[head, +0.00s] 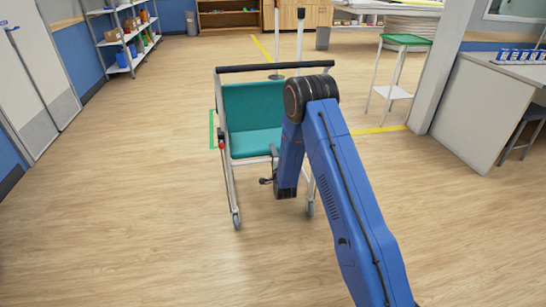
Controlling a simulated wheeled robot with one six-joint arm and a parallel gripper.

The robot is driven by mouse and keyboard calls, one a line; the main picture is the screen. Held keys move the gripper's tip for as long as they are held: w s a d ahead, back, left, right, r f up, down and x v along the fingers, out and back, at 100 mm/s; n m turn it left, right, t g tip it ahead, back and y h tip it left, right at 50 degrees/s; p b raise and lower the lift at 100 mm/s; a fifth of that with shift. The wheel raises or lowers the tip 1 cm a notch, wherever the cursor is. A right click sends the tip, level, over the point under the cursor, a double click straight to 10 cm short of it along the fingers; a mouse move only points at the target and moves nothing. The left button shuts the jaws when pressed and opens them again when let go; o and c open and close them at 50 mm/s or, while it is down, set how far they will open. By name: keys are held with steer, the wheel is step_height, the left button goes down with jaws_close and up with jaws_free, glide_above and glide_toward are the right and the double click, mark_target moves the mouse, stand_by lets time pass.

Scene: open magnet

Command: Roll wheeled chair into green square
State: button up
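The wheeled chair (254,106) stands upright in the middle of the head view. It has a teal seat and back, a pale metal frame, a black push bar across the top and small wheels at the near feet. Part of a green floor outline (211,130), seemingly the green square, shows just left of the chair; the rest is hidden behind it. The chair's near wheels are on bare floor on my side of that visible line. My blue arm crosses the chair's right side and covers part of it. My gripper's fingers cannot be made out.
A white stand with a green top (407,39) is behind right, beside a pillar (441,65) and a counter (480,110). Posts (299,35) stand behind the chair. Shelving (125,35) and white doors (40,75) line the left. Floor at front left is clear.

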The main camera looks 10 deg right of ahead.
jaws_close()
steer(key=shift+w, duration=0.15)
stand_by(0.4)
